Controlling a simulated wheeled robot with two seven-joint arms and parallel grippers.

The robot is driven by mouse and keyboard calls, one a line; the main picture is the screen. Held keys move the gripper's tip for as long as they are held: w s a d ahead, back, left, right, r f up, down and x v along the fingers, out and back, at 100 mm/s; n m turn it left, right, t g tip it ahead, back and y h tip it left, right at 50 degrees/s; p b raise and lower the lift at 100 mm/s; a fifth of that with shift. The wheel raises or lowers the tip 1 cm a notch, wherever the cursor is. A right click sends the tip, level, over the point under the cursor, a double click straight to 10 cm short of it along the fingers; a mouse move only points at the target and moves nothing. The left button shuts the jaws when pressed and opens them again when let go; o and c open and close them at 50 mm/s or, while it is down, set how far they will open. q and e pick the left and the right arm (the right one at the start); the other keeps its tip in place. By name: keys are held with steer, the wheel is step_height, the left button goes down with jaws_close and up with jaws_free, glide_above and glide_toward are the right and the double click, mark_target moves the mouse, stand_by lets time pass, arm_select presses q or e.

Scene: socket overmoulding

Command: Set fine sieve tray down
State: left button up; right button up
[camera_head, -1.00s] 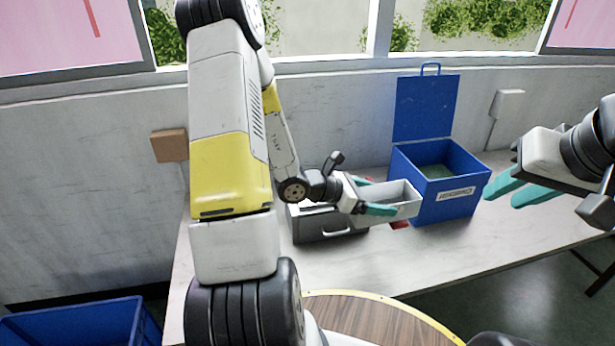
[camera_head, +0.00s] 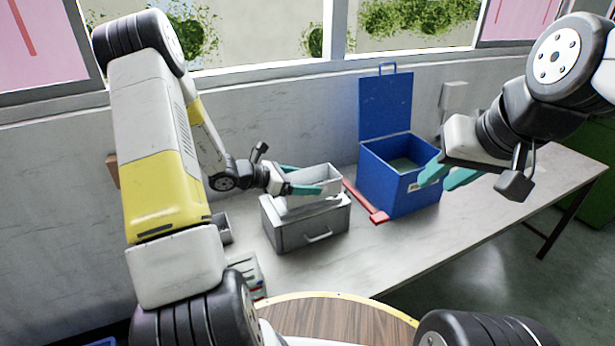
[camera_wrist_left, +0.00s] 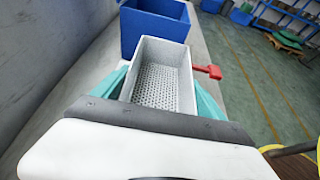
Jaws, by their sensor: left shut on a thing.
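The fine sieve tray (camera_head: 325,178) is a light grey box with a perforated floor, clearly seen in the left wrist view (camera_wrist_left: 157,85). My left gripper (camera_head: 303,180) is shut on it, with a teal finger along each side. In the head view the tray is over a grey metal box (camera_head: 305,228) with a front handle, above a pale piece on its top. I cannot tell whether the tray touches anything below. My right gripper (camera_head: 445,178) is in the air in front of the blue bin, its teal fingers apart and nothing between them.
A blue bin (camera_head: 408,195) with its lid raised stands to the right of the grey box. A red-handled tool (camera_head: 368,205) lies between them. A small dark box (camera_head: 222,230) and a white item (camera_head: 246,272) are at the left. The table's right part (camera_head: 500,205) is clear.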

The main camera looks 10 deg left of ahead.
arm_select(q)
steer(key=shift+w+a+f, duration=0.1)
steer(key=shift+w+a, duration=0.65)
steer(key=shift+w, duration=0.1)
steer(key=shift+w+a+f, duration=0.1)
steer(key=shift+f, duration=1.65)
steer(key=shift+f, duration=0.1)
steer(key=o, duration=1.7)
